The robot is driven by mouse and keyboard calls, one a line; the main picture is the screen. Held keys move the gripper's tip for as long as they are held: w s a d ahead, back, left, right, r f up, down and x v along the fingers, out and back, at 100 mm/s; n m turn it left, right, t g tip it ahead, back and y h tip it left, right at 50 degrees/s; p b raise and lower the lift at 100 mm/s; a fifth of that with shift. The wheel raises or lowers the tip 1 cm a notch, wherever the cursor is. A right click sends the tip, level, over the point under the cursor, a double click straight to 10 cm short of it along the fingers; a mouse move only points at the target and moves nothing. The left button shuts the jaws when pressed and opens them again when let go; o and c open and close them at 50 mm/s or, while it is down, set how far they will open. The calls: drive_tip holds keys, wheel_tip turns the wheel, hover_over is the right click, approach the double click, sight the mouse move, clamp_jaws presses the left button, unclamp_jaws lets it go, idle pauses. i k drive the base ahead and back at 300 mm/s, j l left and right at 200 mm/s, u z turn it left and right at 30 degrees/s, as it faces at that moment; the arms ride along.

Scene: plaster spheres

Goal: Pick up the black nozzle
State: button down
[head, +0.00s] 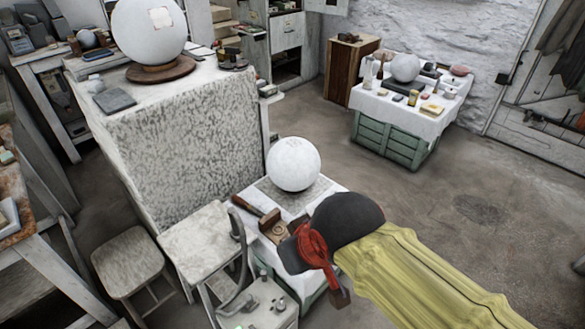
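My gripper (314,250), with a red part and dark pieces, is at the end of my yellow-sleeved arm. It is over the front right edge of a low white-topped table (328,186). Its fingers are too unclear to tell whether they are open or shut, and I see nothing clearly held. I cannot pick out the black nozzle for certain. A dark curved hose (244,262) rises from a grey machine (262,305) in front of this table, left of my gripper. My gripper and arm hide part of the tabletop.
A white sphere (293,164), a wooden-handled tool (250,207) and a wooden block (273,228) are on the low table. A large speckled block (190,150) bearing another sphere (149,28) stands behind. Open floor (480,210) lies right.

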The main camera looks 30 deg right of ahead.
sight(234, 233)
drive_tip(key=i+l+u, duration=0.1)
drive_tip(key=l, duration=0.25)
drive_tip(key=i+l+u, duration=0.15)
drive_tip(key=l, duration=0.2)
drive_tip(key=i+l+u, duration=0.1)
drive_tip(key=l, duration=0.25)
drive_tip(key=i+l+u, duration=0.15)
drive_tip(key=l, duration=0.2)
